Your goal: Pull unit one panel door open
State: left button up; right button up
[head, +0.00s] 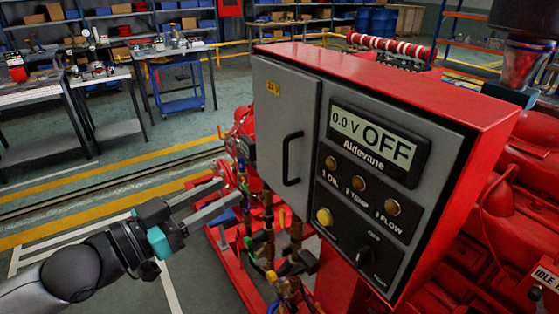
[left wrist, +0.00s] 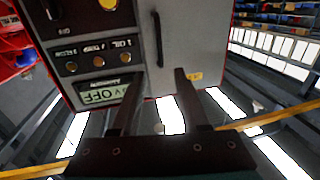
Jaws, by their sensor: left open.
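The unit one panel is a red box with a grey door (head: 280,105) on the left of its front; the door looks shut. A black vertical bar handle (head: 291,160) is on the door, near its right edge. My left gripper (head: 226,194) is open and empty, left of and below the handle, apart from it. In the left wrist view, which looks upside down, the door (left wrist: 205,40) and handle (left wrist: 158,38) show beyond the spread fingers (left wrist: 158,82). My right gripper is not in view.
Right of the door, a control face (head: 360,185) carries a display reading 0.0 V OFF, lamps and a switch. Pipes and valves (head: 268,235) stand below the panel, close to my left gripper. Workbenches (head: 60,92) stand behind; the floor at left is clear.

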aim_at(284, 160)
pick_arm(q)
jog(key=x, duration=1.4)
jog(key=shift+s, duration=0.1)
jog(key=shift+c, duration=0.4)
grip_shut()
dwell(0.7)
